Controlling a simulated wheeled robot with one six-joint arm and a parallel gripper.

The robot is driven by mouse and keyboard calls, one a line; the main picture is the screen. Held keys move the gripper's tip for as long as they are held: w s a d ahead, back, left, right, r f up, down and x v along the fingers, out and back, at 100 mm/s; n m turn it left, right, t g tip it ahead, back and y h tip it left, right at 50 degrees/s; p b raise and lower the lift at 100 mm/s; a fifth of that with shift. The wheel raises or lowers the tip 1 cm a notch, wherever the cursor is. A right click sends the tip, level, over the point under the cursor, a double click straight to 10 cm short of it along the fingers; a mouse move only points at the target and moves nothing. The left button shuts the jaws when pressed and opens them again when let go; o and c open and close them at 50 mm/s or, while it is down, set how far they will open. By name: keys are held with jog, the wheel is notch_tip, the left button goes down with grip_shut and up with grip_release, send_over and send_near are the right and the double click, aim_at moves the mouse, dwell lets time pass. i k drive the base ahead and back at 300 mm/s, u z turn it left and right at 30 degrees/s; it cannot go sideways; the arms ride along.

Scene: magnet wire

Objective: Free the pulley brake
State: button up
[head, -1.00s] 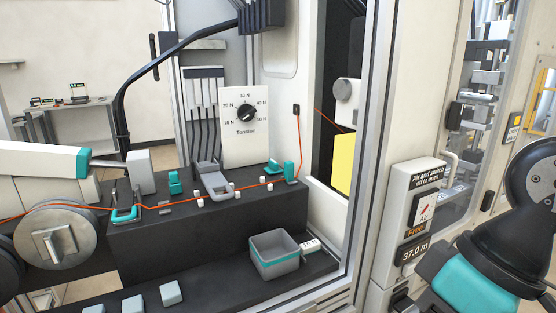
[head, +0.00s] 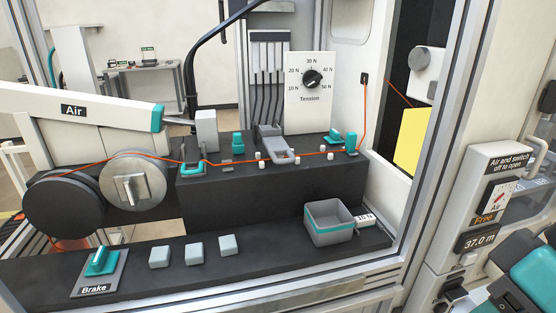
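The brake is a teal lever (head: 101,262) standing upright on a grey plate (head: 112,283) labelled "Brake", at the front left of the black lower shelf. Behind it are a silver wheel (head: 152,183) with a raised block on its face and a black wheel (head: 62,207); I cannot tell which is the pulley. A thin orange wire (head: 230,162) runs by the wheels and along the black upper block.
Several pale grey blocks (head: 194,253) sit right of the brake. A grey bin (head: 331,222) stands further right. A white beam marked "Air" (head: 105,122) reaches over the wheels. A metal frame post (head: 445,130) bounds the opening on the right.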

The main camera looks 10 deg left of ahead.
aim_at(103, 262)
jog(key=u, duration=1.4)
jog(key=k, duration=0.75)
jog(key=u, duration=0.7)
jog(key=i, duration=1)
jog(key=z, duration=0.05)
